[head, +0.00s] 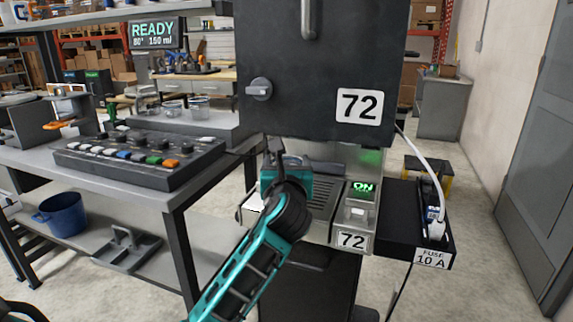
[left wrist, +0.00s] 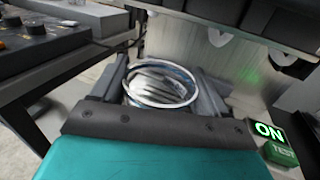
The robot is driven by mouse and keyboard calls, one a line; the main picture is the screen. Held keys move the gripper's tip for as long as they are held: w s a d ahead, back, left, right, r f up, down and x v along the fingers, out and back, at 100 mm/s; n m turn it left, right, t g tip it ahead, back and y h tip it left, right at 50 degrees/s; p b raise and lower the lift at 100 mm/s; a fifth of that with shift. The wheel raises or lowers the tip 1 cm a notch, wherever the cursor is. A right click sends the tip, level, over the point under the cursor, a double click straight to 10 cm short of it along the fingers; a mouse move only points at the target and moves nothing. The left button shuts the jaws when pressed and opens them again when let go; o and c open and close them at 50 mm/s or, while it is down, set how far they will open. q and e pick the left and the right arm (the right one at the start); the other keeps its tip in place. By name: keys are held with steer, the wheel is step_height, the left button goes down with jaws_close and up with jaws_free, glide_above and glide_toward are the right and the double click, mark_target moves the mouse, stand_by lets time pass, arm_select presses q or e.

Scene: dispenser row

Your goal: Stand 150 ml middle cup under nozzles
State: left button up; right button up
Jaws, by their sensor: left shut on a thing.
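My left gripper (head: 288,160) is in front of the dispenser (head: 320,70) labelled 72, above its grated tray (head: 318,195). In the left wrist view its two dark fingers (left wrist: 160,88) are shut on a clear round cup (left wrist: 162,73), one finger on each side. The cup looks upright, with its open rim facing the camera. Pale nozzles (left wrist: 218,38) hang beyond the cup in the left wrist view, and another nozzle (left wrist: 283,54) is further right. Whether the cup touches the tray is hidden. My right gripper is not in view.
Clear cups (head: 200,106) stand on a raised shelf at the left. A button panel (head: 140,155) sits on the bench beside the dispenser. A screen (head: 155,35) reads READY, 80°, 150 ml. A green ON display (head: 363,187) and a fuse box (head: 420,235) are at the right.

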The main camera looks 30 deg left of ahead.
arm_select(q)
steer(key=shift+f, duration=0.6)
steer(key=o, duration=1)
steer(key=p+v, duration=0.1)
steer(key=v, duration=1.1)
steer(key=shift+p, duration=0.4)
steer(key=shift+s+d, duration=0.3)
steer(key=shift+s, duration=0.1)
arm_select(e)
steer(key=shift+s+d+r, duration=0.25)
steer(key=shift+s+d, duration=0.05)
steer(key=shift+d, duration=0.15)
arm_select(q)
steer(key=shift+s+f, duration=0.1)
